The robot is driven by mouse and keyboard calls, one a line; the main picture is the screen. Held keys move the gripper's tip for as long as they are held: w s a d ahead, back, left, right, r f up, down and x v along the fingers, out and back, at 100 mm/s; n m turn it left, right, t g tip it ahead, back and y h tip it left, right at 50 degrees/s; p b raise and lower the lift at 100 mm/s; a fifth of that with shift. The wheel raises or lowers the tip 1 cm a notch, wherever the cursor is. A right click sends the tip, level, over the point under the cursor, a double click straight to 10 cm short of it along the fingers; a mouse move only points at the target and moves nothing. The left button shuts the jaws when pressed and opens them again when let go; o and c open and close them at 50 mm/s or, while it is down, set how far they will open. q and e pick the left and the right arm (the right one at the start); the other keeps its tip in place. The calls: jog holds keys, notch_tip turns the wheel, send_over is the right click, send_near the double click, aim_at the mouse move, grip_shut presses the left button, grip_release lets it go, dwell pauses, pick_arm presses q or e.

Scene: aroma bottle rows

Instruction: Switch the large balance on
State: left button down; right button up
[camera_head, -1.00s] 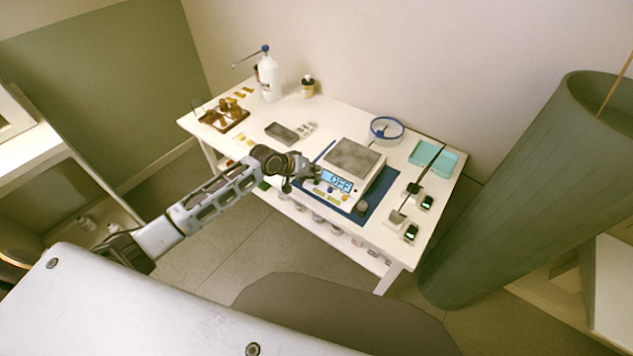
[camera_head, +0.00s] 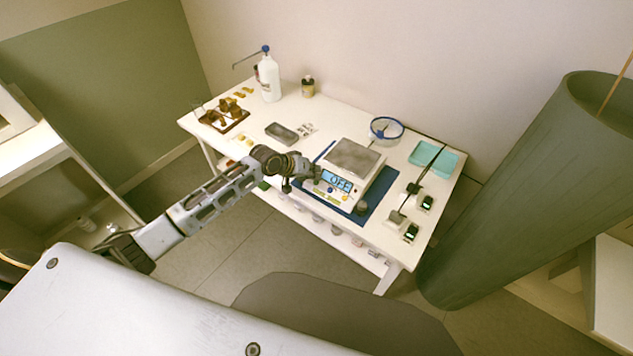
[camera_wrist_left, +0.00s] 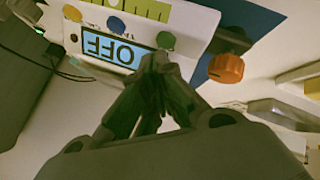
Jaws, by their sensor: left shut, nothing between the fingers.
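The large balance (camera_head: 350,172) stands on a blue mat (camera_head: 378,207) on the white table, with a grey square pan on top. Its lit display (camera_head: 337,181) reads OFF; the display also shows upside down in the left wrist view (camera_wrist_left: 108,49). Its front panel carries a green button (camera_wrist_left: 166,40), a blue button (camera_wrist_left: 115,25) and a yellow button (camera_wrist_left: 72,13). My left gripper (camera_head: 316,172) is shut and empty at the panel's left end. In the wrist view its fingertips (camera_wrist_left: 160,62) are right by the green button; whether they touch is unclear. My right gripper is not in view.
An orange knob (camera_wrist_left: 226,68) is close beside the fingertips in the wrist view. A grey tray (camera_head: 282,133), a blue-rimmed dish (camera_head: 386,129), a teal tray (camera_head: 433,157) and small devices with green displays (camera_head: 410,232) are around the balance. A white bottle (camera_head: 269,80) stands at the back.

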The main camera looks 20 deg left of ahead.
pick_arm(q)
jog(key=shift+f, duration=0.45)
dwell(0.4)
jog(key=shift+r, duration=0.1)
jog(key=shift+r+p, duration=0.35)
jog(key=shift+p, duration=0.4)
dwell(0.4)
